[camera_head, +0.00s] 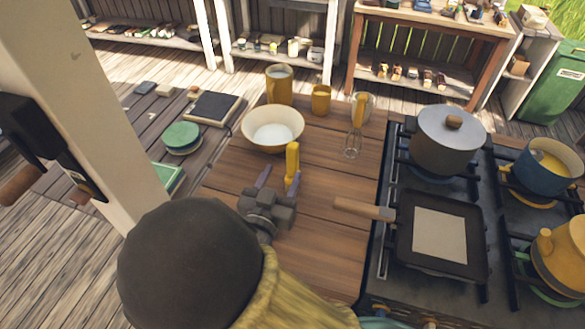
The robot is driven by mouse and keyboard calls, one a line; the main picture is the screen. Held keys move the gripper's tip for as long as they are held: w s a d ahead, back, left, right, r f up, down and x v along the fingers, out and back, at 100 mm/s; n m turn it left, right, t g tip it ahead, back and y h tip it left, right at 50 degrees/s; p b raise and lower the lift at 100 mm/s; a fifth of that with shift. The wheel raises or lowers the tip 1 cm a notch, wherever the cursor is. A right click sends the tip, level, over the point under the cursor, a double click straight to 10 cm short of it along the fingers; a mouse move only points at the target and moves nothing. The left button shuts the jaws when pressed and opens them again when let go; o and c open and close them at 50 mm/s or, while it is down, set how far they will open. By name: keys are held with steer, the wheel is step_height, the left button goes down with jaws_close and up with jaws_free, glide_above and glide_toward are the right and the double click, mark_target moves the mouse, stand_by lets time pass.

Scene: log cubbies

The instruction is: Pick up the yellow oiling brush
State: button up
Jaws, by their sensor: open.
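The yellow oiling brush (292,158) shows as an upright yellow handle on the wooden counter, just right of the cream bowl. Its lower end is partly hidden by my gripper. My gripper (278,179) is open, with its two purple fingers pointing away from me toward the brush. The right finger overlaps the brush's lower part in the picture. I cannot tell whether it touches it, or whether the brush is between the fingers.
A flat pan (440,236) and a lidded pot (448,145) are on the stove at right. Bare counter lies right of my gripper.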

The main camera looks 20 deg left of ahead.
mark_target(295, 145)
steer(key=w, duration=0.4)
steer(key=w+p, duration=0.1)
steer(key=w, duration=0.1)
steer(key=shift+a, duration=0.3)
steer(key=shift+w, duration=0.1)
steer(key=shift+w, duration=0.3)
steer(key=shift+w+a+f+p, duration=0.15)
steer(key=shift+w+p, duration=0.35)
steer(key=shift+w, duration=0.6)
steer(key=shift+w+a+f+p, duration=0.15)
steer(key=shift+w+p, duration=0.3)
steer(key=shift+w, duration=0.6)
steer(key=shift+r, duration=0.1)
steer(key=shift+c, duration=0.9)
steer(key=shift+a, duration=0.1)
steer(key=c, duration=0.9)
steer(key=shift+r, duration=0.1)
